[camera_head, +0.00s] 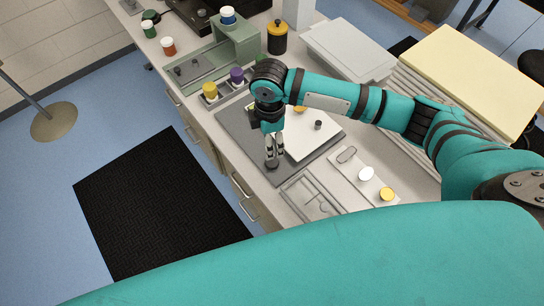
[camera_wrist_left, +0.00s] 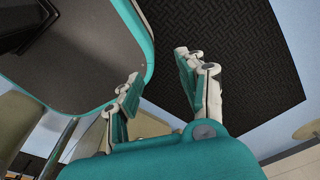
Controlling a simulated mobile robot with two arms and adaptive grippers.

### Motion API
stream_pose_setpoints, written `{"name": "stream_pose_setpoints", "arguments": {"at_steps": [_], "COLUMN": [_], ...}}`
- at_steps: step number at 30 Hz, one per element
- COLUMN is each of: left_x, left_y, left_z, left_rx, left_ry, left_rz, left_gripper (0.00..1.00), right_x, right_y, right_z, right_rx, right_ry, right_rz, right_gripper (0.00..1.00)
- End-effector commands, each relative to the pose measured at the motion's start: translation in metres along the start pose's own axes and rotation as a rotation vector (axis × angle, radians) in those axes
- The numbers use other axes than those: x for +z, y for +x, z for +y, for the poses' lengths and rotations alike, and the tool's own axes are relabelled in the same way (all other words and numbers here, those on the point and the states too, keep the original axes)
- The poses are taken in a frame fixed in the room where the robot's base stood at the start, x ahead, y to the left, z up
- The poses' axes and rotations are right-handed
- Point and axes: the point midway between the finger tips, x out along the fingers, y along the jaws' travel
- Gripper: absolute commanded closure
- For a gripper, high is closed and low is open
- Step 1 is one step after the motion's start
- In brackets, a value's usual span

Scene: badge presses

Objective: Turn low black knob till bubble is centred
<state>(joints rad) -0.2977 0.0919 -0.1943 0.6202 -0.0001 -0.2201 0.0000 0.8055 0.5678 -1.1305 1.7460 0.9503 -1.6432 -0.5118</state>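A low black knob (camera_head: 271,165) is at the near left part of a dark grey plate (camera_head: 240,137) on the bench. My right gripper (camera_head: 274,158) points down with its fingertips at this knob; whether they grip it is too small to tell. A second small black knob (camera_head: 318,125) stands on the white plate (camera_head: 311,143).
A pale strip (camera_head: 376,183) with an oval, a white disc and a yellow disc lies to the right. A clear tray (camera_head: 311,199) is at the near edge. A green press (camera_head: 234,42) and several coloured jars stand behind. Stacked sheets (camera_head: 470,75) fill the far right.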

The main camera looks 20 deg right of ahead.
Motion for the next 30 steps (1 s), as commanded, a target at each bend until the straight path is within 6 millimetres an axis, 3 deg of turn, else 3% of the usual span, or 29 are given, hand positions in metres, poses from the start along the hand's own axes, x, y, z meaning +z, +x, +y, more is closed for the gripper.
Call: {"name": "stream_pose_setpoints", "arguments": {"at_steps": [5, 15, 28, 30], "left_x": [-0.002, -0.003, -0.001, -0.001], "left_y": [-0.005, -0.008, -0.009, -0.009], "left_z": [-0.005, 0.021, 0.011, 0.011], "left_rx": [-0.006, 0.026, 0.014, 0.013], "left_ry": [0.0, 0.001, 0.001, 0.0], "left_rz": [0.002, 0.003, 0.0, 0.0], "left_gripper": [0.6, 0.6, 0.6, 0.6], "right_x": [0.0, 0.0, 0.0, 0.0], "right_y": [0.04, 0.099, 0.111, 0.111], "right_z": [-0.001, 0.0, 0.0, 0.0], "right_rx": [-0.004, -0.001, 0.001, 0.001], "right_ry": [0.002, 0.002, 0.0, 0.0], "right_rz": [-0.002, -0.001, -0.001, -0.001], "right_gripper": [0.37, 0.37, 0.37, 0.44]}}
